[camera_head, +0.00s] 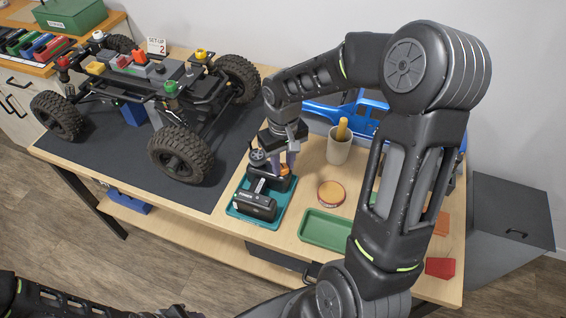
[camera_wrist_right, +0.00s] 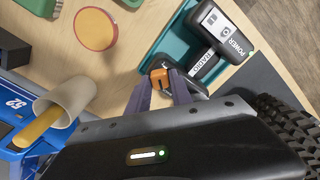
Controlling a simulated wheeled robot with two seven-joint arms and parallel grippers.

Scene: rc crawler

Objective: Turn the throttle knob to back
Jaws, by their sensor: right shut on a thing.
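A teal tray (camera_head: 236,211) on the table holds a black box marked POWER (camera_head: 262,206) and a dark control unit (camera_head: 267,183) behind it. My right gripper (camera_head: 284,160) points down over the back of this unit. In the right wrist view its fingers (camera_wrist_right: 163,92) are shut around an orange knob (camera_wrist_right: 159,76), which I take to be the throttle knob. The fingers partly hide the knob, and its setting cannot be read. The POWER box (camera_wrist_right: 221,30) also shows there. Part of my left arm lies along the bottom left edge of the head view; its gripper is out of view.
An RC crawler (camera_head: 150,85) stands on a dark mat left of the tray. A beige cup (camera_head: 339,150), a round orange-topped tin (camera_head: 331,193), a green tray (camera_head: 325,229) and a blue car body (camera_head: 330,110) are to the right.

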